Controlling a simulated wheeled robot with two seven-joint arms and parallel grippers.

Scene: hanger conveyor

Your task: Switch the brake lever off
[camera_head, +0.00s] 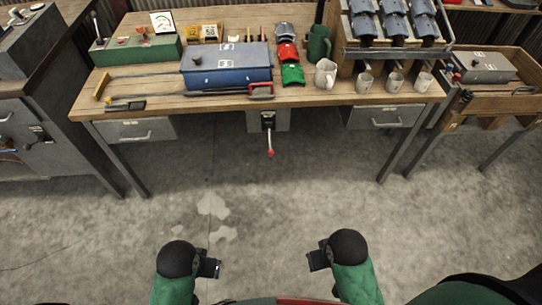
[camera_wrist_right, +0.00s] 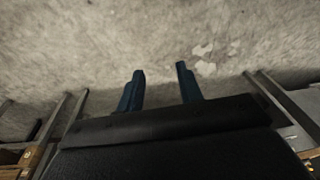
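A lever with a red knob (camera_head: 270,153) hangs down from a grey box (camera_head: 283,120) fixed under the front edge of the workbench. It looks like the brake lever, though I see no readable label. My left gripper (camera_head: 212,267) is low in the head view, well short of the bench; its fingers are too small to judge. My right gripper (camera_head: 316,259) is low to the right of it, also far from the lever. In the right wrist view its two blue fingers stand apart with nothing between them (camera_wrist_right: 160,78).
The workbench (camera_head: 160,106) carries a blue case (camera_head: 227,72), a green control box (camera_head: 137,50), several mugs and red and green pieces. Drawers (camera_head: 135,130) hang beneath it on both sides. The concrete floor (camera_head: 260,205) between me and the bench is clear.

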